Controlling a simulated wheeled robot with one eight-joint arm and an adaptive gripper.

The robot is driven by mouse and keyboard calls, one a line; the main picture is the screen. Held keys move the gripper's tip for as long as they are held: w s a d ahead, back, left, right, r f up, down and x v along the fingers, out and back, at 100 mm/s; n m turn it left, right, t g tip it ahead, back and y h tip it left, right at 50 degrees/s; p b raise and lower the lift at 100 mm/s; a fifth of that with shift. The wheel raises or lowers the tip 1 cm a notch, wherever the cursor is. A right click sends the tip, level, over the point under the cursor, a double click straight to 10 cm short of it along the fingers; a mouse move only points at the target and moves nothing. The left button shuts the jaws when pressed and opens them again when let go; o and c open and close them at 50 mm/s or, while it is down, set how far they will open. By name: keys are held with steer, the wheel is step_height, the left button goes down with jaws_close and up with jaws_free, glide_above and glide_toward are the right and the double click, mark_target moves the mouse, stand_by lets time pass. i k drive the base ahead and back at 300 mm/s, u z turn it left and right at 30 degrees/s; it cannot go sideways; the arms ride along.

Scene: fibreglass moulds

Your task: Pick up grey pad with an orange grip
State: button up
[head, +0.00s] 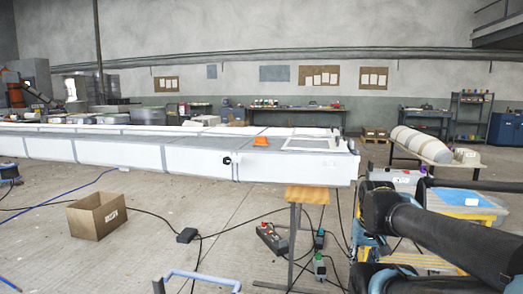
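A small orange block-like grip (261,142) shows on the top of the long white mould (120,155), near its right end and close to the front edge. Its grey pad is hard to tell from the grey mould surface under it. My arm shows at the right as thick black links with blue joint parts. My gripper cannot be made out in the head view, and nothing of mine is near the orange grip.
A wooden-topped stool (307,195) stands in front of the mould's right end. An open cardboard box (97,215) sits on the floor at the left. Cables and a dark control box (271,238) lie on the floor. A blue-grey tubular handle (197,274) shows at the bottom.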

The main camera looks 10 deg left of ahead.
mark_target(260, 142)
steer(key=k, duration=0.65)
steer(key=z, duration=0.25)
steer(key=i, duration=0.9)
steer(key=u, duration=0.3)
steer(key=i, duration=0.95)
steer(key=u, duration=0.75)
steer(key=i, duration=0.3)
steer(key=u, duration=0.2)
